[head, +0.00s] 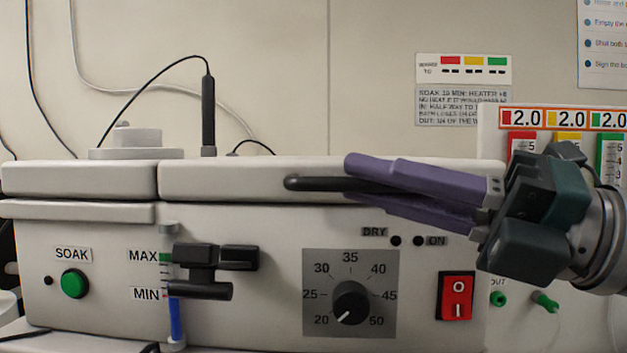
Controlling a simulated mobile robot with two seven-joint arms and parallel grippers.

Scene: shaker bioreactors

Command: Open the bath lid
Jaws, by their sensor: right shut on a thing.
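The bath (120,240) is a wide pale box that fills the lower part of the head view. Its pale lid (225,180) lies flat across the top right part and looks closed. A black bar handle (310,184) sits on the lid's front face. My right gripper (368,185) reaches in from the right with purple fingers. It is shut on the handle, one finger above and one below, and hides the handle's right part. My left gripper is not in view.
A separate cover (80,178) lies on the left, with a black probe (208,112) and cable rising behind. Below are a black clamp-like fitting (205,270), a dial (350,302) and a red switch (456,296). A coloured-label panel (560,118) stands behind my right gripper.

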